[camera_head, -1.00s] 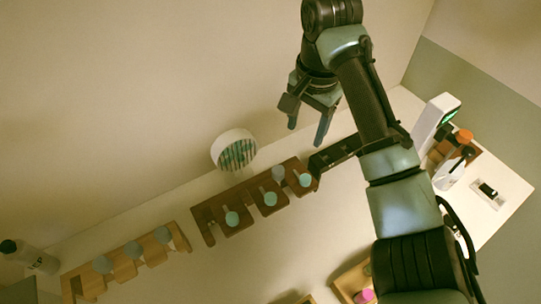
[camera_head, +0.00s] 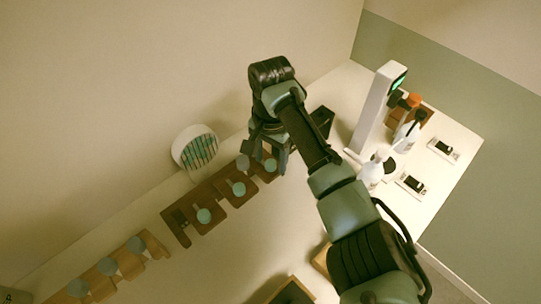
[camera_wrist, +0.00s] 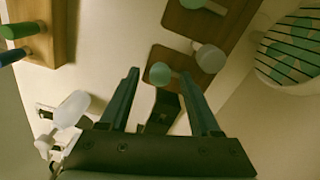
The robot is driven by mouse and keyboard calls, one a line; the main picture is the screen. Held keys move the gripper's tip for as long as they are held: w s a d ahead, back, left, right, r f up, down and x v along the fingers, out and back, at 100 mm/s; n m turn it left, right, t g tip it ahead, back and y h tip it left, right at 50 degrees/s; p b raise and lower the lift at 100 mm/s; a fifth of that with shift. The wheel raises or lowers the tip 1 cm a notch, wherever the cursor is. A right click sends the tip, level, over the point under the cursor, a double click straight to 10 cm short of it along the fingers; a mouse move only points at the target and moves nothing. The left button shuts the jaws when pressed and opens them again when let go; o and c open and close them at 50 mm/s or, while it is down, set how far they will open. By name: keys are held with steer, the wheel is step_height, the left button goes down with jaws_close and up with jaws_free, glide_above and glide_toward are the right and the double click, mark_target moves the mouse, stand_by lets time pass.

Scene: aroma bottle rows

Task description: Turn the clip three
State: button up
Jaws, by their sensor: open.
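A dark brown rack (camera_head: 177,224) carries teal round knobs, among them a left one (camera_head: 204,215), a middle one (camera_head: 239,188) and a right one (camera_head: 270,165). No label shows which part is clip three. My gripper (camera_head: 271,158) is open over the rack's right end and partly hides it. In the wrist view, a teal knob (camera_wrist: 160,74) appears between the spread fingers of my gripper (camera_wrist: 160,72). I cannot tell whether they touch it. A grey knob (camera_wrist: 210,58) lies just right of the fingers, near a brown rack piece (camera_wrist: 205,28).
A round white holder with a striped face (camera_head: 195,148) stands behind the rack. A light wooden row (camera_head: 155,246) is at lower left. A tall white device (camera_head: 372,110), a white bottle (camera_head: 371,172) and small trays stand at right. The counter before the rack is mostly clear.

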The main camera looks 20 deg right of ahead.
steer(key=shift+f, duration=0.15)
jaws_close()
